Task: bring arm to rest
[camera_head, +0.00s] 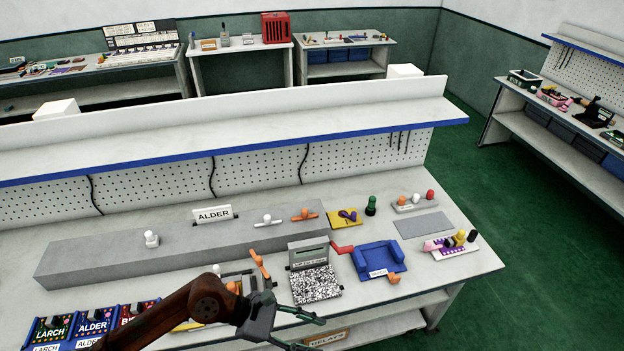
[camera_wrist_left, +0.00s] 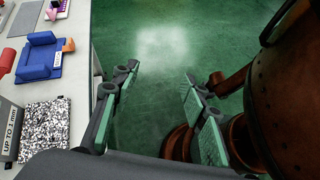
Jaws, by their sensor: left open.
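My left arm comes in at the bottom of the head view, and my left gripper (camera_head: 308,334) is at the front edge of the workbench (camera_head: 400,304). In the left wrist view the gripper (camera_wrist_left: 161,72) has its two fingers apart with nothing between them. Green floor (camera_wrist_left: 160,40) shows beyond the fingers, and the bench edge runs along their left. My right gripper is in neither view.
Close to the gripper are a speckled panel marked "UP TO 1 MM" (camera_head: 316,284) and a blue cradle (camera_head: 379,258). Bins labelled LARCH (camera_head: 50,332) and ALDER (camera_head: 94,325) stand at the bench's left front. Open floor (camera_head: 500,270) lies to the right.

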